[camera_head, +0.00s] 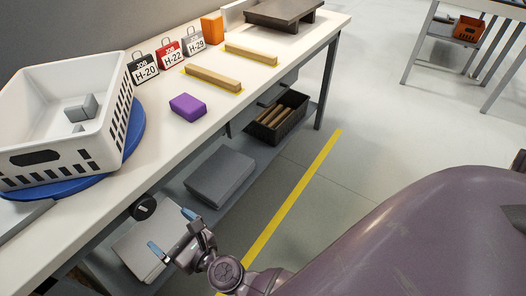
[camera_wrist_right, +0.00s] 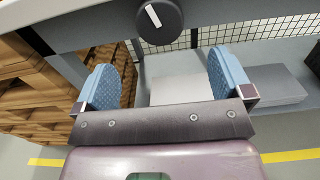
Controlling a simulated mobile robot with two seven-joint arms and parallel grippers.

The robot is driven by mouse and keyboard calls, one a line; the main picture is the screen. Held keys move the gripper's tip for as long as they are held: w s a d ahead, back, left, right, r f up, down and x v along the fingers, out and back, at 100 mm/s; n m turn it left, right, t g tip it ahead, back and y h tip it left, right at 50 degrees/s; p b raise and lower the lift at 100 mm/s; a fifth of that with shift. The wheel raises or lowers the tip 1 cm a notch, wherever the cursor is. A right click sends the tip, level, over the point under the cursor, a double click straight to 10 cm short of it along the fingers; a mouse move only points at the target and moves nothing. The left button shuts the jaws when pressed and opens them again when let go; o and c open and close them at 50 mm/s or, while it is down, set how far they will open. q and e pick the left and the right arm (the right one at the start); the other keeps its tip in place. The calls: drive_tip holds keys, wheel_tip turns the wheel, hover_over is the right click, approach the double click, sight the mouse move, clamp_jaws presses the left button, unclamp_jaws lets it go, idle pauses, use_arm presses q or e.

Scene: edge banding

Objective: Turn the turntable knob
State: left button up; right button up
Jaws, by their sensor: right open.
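The turntable knob (camera_head: 143,207) is a round black knob with a white pointer mark, on the front edge of the workbench. It also shows at the top of the right wrist view (camera_wrist_right: 160,20), its mark tilted slightly. The blue turntable (camera_head: 133,130) lies on the bench top under a white basket (camera_head: 118,112). My right gripper (camera_head: 172,230) is open and empty, just in front of and below the knob, apart from it. Its two blue fingertips (camera_wrist_right: 160,82) stand wide apart, with the knob beyond and above the gap between them. My left gripper is out of view.
The bench top holds a purple block (camera_head: 187,107), wooden strips (camera_head: 213,80), job tags (camera_head: 169,53) and an orange block (camera_head: 212,29). Grey boxes (camera_head: 220,176) and a black bin (camera_head: 277,117) sit on the lower shelf. The floor by the yellow line (camera_head: 296,192) is clear.

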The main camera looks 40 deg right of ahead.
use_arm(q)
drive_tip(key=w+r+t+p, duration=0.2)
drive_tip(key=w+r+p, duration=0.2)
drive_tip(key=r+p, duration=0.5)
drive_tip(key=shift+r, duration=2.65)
use_arm(e)
drive_tip(key=s+d+r+n+g+h, duration=0.1)
drive_tip(key=s+d+n, duration=0.5)
drive_tip(key=n, duration=0.7)
drive_tip(key=s+d+r+n+g+h, duration=0.2)
drive_tip(key=s+d+n, duration=0.4)
drive_tip(key=d+n, duration=0.4)
drive_tip(key=shift+d+n, duration=0.4)
drive_tip(key=shift+n, duration=1)
drive_tip(key=shift+s, duration=0.1)
